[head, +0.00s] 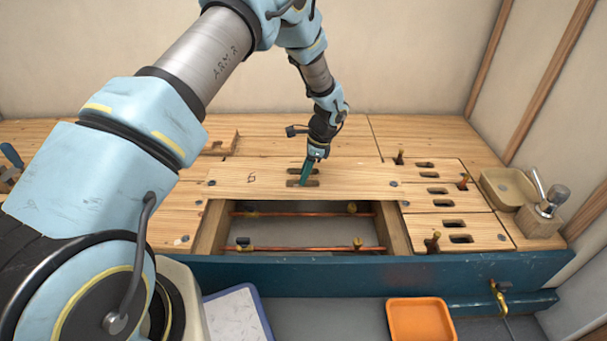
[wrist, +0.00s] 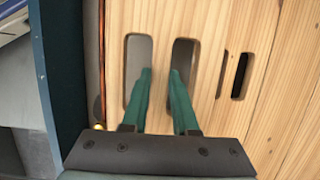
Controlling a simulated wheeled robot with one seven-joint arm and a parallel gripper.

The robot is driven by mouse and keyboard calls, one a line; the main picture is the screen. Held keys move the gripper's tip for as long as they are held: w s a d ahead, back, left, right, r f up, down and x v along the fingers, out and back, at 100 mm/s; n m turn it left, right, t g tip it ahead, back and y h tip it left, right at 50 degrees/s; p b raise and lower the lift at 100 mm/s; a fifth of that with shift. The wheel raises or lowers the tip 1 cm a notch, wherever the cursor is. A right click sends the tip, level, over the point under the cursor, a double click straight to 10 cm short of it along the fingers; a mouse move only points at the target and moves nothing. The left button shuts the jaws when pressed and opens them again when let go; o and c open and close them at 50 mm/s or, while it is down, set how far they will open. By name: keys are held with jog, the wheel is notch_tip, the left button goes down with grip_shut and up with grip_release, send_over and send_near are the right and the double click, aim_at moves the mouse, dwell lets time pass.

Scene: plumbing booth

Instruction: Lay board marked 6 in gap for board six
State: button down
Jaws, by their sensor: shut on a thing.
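The board marked 6 (head: 250,178) is a long pale plank with a dark 6 near its left end and two hand slots near its middle. My gripper (head: 304,178) is shut on the strip between the slots; in the wrist view one finger reaches into each slot (wrist: 138,65). The board lies level along the back of an open gap (head: 300,229). I cannot tell whether it rests on the boards or hangs just above. The gap shows wooden joists (head: 394,230) at its sides and copper pipes (head: 305,248) across it. The board hides the back of the gap.
Slotted boards (head: 440,199) with brass-coloured upright fittings (head: 463,183) lie to the right. An orange tray (head: 420,318) sits below the blue front beam (head: 300,277). A short board piece (head: 222,141) lies behind.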

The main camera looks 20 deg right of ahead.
notch_tip(320, 180, down, 5)
jog(key=b, duration=0.3)
jog(key=shift+r, duration=0.2)
dwell(1.0)
jog(key=shift+f, duration=1.85)
dwell(1.1)
jog(key=c, duration=0.6)
grip_release()
jog(key=shift+f, duration=0.1)
